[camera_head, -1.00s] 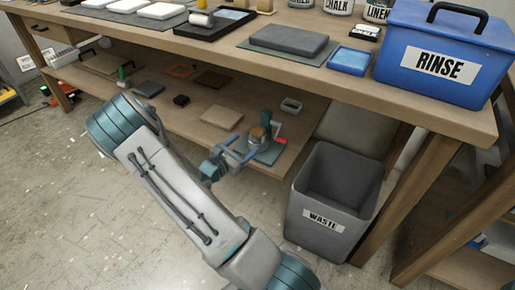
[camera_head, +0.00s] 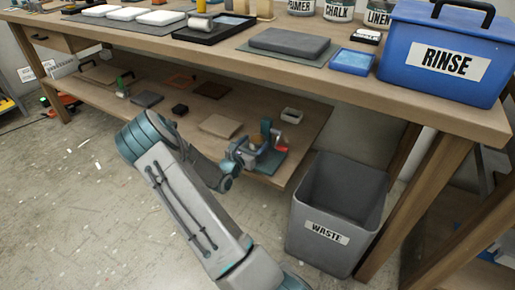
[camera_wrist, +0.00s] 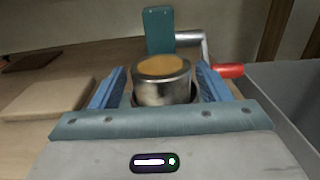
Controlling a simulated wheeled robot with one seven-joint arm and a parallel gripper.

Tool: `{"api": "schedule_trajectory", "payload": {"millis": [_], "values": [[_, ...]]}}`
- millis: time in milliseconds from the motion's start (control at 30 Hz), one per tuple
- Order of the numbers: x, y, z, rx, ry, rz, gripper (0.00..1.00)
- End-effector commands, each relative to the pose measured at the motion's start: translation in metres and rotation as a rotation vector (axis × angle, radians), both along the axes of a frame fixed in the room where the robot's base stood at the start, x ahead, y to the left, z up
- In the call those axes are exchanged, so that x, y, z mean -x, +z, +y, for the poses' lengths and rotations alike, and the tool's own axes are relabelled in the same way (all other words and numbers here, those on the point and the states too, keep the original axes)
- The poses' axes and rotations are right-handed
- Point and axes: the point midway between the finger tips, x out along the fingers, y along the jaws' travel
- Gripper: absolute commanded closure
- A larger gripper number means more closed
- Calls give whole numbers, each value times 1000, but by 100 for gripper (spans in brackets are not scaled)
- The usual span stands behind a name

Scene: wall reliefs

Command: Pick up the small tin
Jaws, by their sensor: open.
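The small tin (camera_wrist: 164,88) is a short silver cylinder with an orange-tan top, upright in the wrist view. My gripper (camera_wrist: 160,92) is open, with one blue finger on each side of the tin. A gap shows between the fingers and the tin. The tin's lower part is hidden behind the gripper's teal front bar. In the head view my gripper (camera_head: 248,152) is over the right end of the lower shelf (camera_head: 217,150), and it largely hides the tin there.
A teal upright plate and a crank with a red handle (camera_wrist: 227,71) stand just behind the tin. A tan block (camera_head: 220,126) lies to the left. The grey waste bin (camera_head: 331,225) stands at the right. The workbench top (camera_head: 210,54) overhangs the shelf.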

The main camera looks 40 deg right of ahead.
Motion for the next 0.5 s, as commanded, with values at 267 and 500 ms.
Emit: {"api": "schedule_trajectory", "payload": {"millis": [267, 500], "values": [[-13, -4, -37, 1, -3, -3, 30], [-15, -1, -41, 1, -1, 0, 30]]}}
